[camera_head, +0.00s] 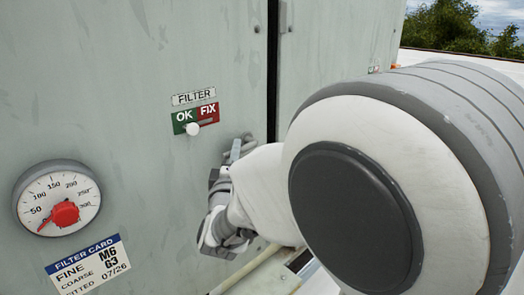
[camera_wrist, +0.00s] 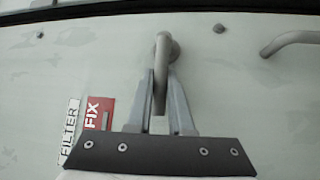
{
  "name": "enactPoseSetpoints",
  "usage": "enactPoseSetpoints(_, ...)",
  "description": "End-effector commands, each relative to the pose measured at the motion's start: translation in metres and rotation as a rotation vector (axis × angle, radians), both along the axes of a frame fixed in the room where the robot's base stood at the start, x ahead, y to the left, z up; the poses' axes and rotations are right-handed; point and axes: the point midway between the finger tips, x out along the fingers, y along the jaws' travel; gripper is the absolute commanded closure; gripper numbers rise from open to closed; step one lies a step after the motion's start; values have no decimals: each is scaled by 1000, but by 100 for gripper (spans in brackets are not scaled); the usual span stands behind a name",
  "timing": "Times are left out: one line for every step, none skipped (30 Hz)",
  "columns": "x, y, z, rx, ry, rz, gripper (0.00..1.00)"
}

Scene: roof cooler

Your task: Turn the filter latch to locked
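The filter latch (camera_wrist: 160,72) is a bent grey metal lever on a round boss, set on the pale green cabinet door. In the wrist view its arm comes down between the two fingers of my gripper (camera_wrist: 160,86). The fingers lie close along both sides of the lever and appear closed on it. In the head view my gripper (camera_head: 236,155) is at the door, right of and below the FILTER label, and my own arm hides most of the latch. No locked or unlocked marking shows beside the latch.
A dial gauge (camera_head: 58,198) with a red pointer and a filter card (camera_head: 88,266) are lower left. A curved grey handle (camera_wrist: 290,40) is right of the latch in the wrist view.

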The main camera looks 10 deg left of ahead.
Motion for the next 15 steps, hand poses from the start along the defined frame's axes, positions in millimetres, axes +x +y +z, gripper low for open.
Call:
enactPoseSetpoints(0, 0, 0, 0, 0, 0, 94)
enactPoseSetpoints(0, 0, 0, 0, 0, 0, 100)
enactPoseSetpoints(0, 0, 0, 0, 0, 0, 100)
enactPoseSetpoints(0, 0, 0, 0, 0, 0, 100)
enactPoseSetpoints(0, 0, 0, 0, 0, 0, 100)
enactPoseSetpoints(0, 0, 0, 0, 0, 0, 100)
enactPoseSetpoints(0, 0, 0, 0, 0, 0, 100)
enactPoseSetpoints(0, 0, 0, 0, 0, 0, 100)
enactPoseSetpoints(0, 0, 0, 0, 0, 0, 100)
enactPoseSetpoints(0, 0, 0, 0, 0, 0, 100)
enactPoseSetpoints(0, 0, 0, 0, 0, 0, 100)
enactPoseSetpoints(0, 0, 0, 0, 0, 0, 100)
enactPoseSetpoints(0, 0, 0, 0, 0, 0, 100)
enactPoseSetpoints(0, 0, 0, 0, 0, 0, 100)
enactPoseSetpoints(0, 0, 0, 0, 0, 0, 100)
